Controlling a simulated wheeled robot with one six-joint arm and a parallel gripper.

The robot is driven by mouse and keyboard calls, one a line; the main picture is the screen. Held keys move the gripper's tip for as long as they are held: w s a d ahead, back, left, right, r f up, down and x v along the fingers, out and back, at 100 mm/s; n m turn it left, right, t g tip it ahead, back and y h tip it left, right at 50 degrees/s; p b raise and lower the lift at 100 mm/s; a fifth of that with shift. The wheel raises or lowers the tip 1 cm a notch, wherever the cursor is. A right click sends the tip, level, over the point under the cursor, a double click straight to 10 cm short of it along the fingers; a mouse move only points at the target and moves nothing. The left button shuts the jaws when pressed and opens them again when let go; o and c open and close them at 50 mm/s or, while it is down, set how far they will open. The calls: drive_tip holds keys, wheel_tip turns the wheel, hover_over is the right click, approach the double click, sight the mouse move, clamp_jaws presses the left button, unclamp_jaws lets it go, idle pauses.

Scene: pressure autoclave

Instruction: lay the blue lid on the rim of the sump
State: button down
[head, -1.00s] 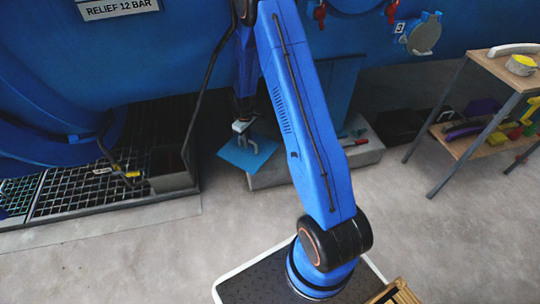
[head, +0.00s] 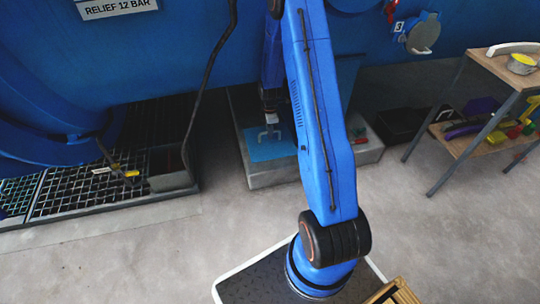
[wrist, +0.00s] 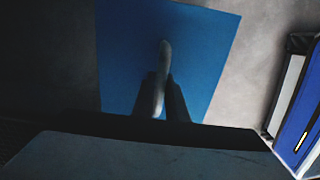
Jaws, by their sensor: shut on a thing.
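The blue lid (head: 268,151) is a flat square plate with a pale raised handle (wrist: 164,70). My gripper (head: 270,120) is shut on that handle, above the lid's middle. In the wrist view the lid (wrist: 205,55) sits slightly turned, with my fingers (wrist: 168,103) at the handle.
A grey open box (head: 172,181) stands by the floor grating (head: 85,165) at left. A black bin (head: 402,126) is right of the block. A wooden-topped trolley (head: 480,130) holds several coloured things at far right. The blue vessel (head: 150,60) fills the back. The front floor is clear.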

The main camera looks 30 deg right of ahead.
sight(270, 145)
drive_tip(key=shift+d, duration=0.1)
idle(0.3)
drive_tip(key=shift+f, duration=4.75)
drive_tip(key=shift+f, duration=0.15)
drive_tip(key=c, duration=1.8)
unclamp_jaws()
drive_tip(key=shift+o, duration=0.2)
